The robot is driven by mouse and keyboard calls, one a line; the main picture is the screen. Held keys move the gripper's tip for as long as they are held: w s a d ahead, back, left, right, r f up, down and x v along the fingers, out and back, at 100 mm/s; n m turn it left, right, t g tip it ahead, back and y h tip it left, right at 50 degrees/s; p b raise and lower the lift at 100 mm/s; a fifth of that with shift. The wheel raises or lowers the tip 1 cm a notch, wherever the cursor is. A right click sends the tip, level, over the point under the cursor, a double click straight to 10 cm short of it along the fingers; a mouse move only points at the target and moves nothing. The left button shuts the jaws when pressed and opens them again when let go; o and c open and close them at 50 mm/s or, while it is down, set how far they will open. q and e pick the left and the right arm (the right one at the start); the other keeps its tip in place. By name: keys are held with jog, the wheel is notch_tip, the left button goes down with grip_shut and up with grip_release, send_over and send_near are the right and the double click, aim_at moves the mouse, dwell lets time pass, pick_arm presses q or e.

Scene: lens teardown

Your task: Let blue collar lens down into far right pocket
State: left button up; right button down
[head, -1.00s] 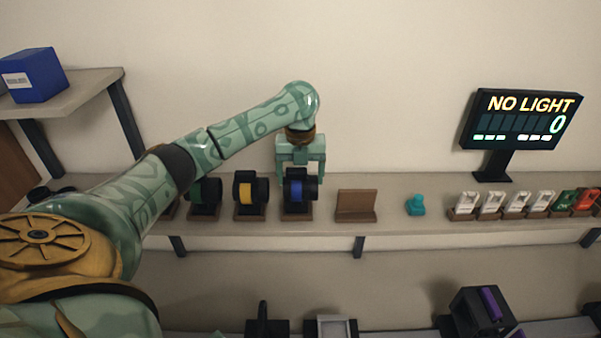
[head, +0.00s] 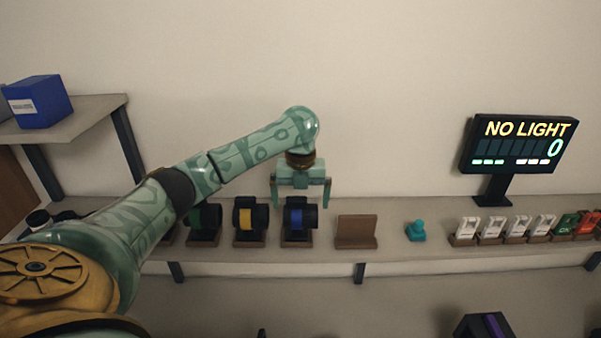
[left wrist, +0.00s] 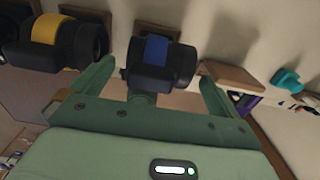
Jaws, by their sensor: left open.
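The blue collar lens (head: 297,218), a black barrel with a blue band, sits in a stand on a brown base on the wall shelf. It also shows in the left wrist view (left wrist: 156,50). My left gripper (head: 300,200) is open just above the lens, pointing down. In the left wrist view its two fingers (left wrist: 158,75) stand apart on either side of the lens, with gaps at both sides. Right of the lens is an empty brown wooden holder (head: 356,231). I cannot tell which place is the far right pocket. My right gripper is out of view.
A yellow collar lens (head: 246,217) and a green one (head: 206,216) stand to the left. A teal knobbed piece (head: 415,231) and several white cards (head: 491,228) are to the right. A display (head: 519,145) reads "NO LIGHT" and 0.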

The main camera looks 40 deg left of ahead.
pick_arm(q)
notch_tip(320, 180, up, 15)
jog(key=p, duration=0.2)
jog(key=shift+p, duration=0.35)
